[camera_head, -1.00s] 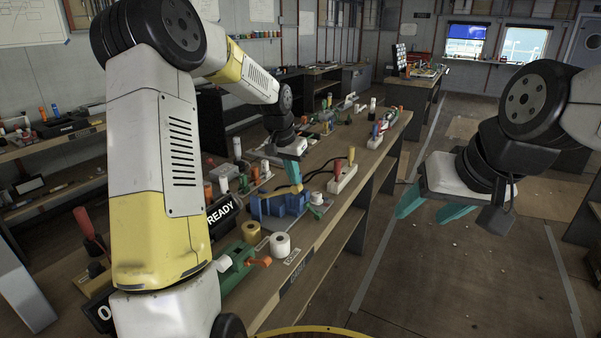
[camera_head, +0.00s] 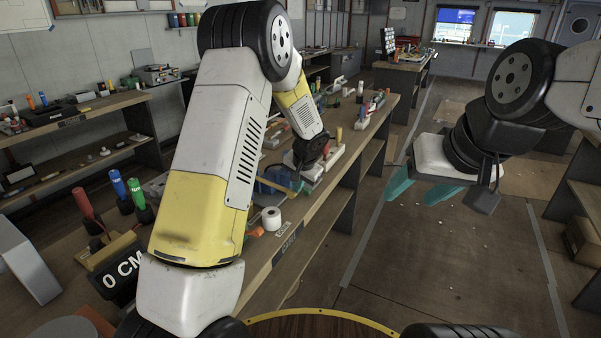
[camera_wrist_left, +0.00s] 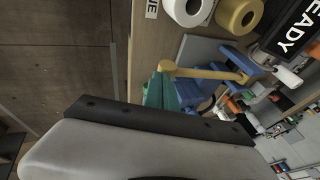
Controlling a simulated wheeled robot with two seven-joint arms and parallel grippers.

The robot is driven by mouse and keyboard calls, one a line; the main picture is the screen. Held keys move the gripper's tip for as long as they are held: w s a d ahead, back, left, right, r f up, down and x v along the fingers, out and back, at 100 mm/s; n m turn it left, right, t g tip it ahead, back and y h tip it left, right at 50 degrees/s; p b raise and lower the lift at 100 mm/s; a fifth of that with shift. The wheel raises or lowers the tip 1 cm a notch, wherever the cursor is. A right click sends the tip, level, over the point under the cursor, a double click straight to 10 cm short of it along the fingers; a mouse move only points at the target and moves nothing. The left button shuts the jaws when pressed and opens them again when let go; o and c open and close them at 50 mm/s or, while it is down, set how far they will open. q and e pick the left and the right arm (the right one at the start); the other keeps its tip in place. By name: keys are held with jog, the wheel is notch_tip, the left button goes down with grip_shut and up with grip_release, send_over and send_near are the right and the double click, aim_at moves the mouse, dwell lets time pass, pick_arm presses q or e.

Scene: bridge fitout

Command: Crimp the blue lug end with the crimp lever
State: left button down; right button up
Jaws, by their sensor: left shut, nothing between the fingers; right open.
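A crimp tool with a blue body (camera_head: 282,176) and a long yellow lever (camera_head: 275,187) sits on the bench, partly behind my left arm. In the left wrist view the yellow lever (camera_wrist_left: 205,73) runs sideways from the blue body (camera_wrist_left: 240,65), its rounded end close to my left fingers. My left gripper (camera_wrist_left: 160,92) is shut and empty, its teal fingertips beside that end; I cannot tell whether they touch it. In the head view its fingers are largely hidden. I cannot make out the blue lug end. My right gripper (camera_head: 420,188) is open and empty over the floor.
A white tape roll (camera_head: 271,218) stands near the bench's front edge, with a yellow roll (camera_wrist_left: 238,14) beside it in the wrist view. A power strip (camera_head: 372,116) is farther along. Red, blue and green-handled tools (camera_head: 118,184) stand left of my arm.

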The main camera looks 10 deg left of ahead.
pick_arm(q)
jog(key=shift+f, duration=1.6)
jog(key=shift+r, duration=0.1)
jog(key=shift+d+r, duration=0.2)
jog(key=shift+r, duration=0.1)
jog(key=s+d+r, duration=0.6)
jog(key=r, duration=0.3)
jog(key=shift+d+r, duration=0.25)
jog(key=shift+d, duration=0.1)
